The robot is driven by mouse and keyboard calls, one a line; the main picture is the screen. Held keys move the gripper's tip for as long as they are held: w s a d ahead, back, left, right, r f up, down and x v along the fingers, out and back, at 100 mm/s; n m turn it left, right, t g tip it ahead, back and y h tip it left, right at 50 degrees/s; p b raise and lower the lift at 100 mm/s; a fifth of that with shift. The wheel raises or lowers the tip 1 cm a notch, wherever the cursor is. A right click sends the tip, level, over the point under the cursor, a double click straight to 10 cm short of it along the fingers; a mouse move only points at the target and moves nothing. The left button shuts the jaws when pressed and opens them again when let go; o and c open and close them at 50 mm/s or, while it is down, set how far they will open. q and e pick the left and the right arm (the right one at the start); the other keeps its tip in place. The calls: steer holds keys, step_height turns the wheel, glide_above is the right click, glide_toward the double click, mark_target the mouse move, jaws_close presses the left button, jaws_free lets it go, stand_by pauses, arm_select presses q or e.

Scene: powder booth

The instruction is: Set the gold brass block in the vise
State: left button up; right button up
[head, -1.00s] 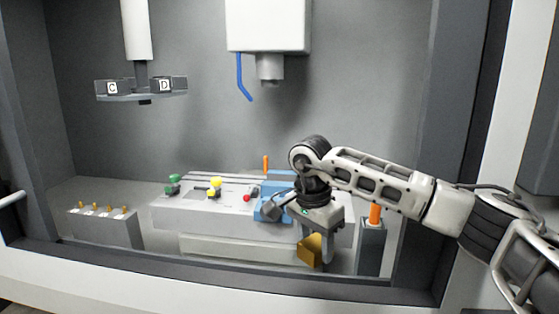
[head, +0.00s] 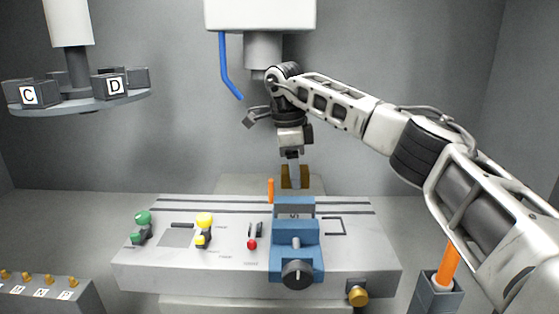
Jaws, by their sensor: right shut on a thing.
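The gold brass block (head: 304,178) is held in my right gripper (head: 295,178), which points down and is shut on it. A finger hides the middle of the block, so gold shows on both sides. The blue vise (head: 296,233) stands on the grey machine table, with its round dark handle (head: 297,273) facing me. In the picture the block is just above the back of the vise, apart from it. I cannot tell exactly how far behind or above the jaws it is. My left gripper is not in view.
An orange pin (head: 271,190) stands beside the vise's back left. Green (head: 142,218), yellow (head: 204,220) and red (head: 252,244) controls are left on the table (head: 160,275). The spindle head (head: 262,50) and blue hose (head: 228,70) hang above. A tool carousel (head: 95,102) is upper left.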

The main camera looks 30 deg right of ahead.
steer(key=shift+s+f, duration=0.1)
steer(key=shift+s, duration=0.15)
steer(key=shift+s+f, duration=0.15)
steer(key=shift+f, duration=1.6)
steer(key=shift+f+b, duration=0.55)
steer(key=shift+f, duration=0.85)
steer(key=shift+f, duration=0.2)
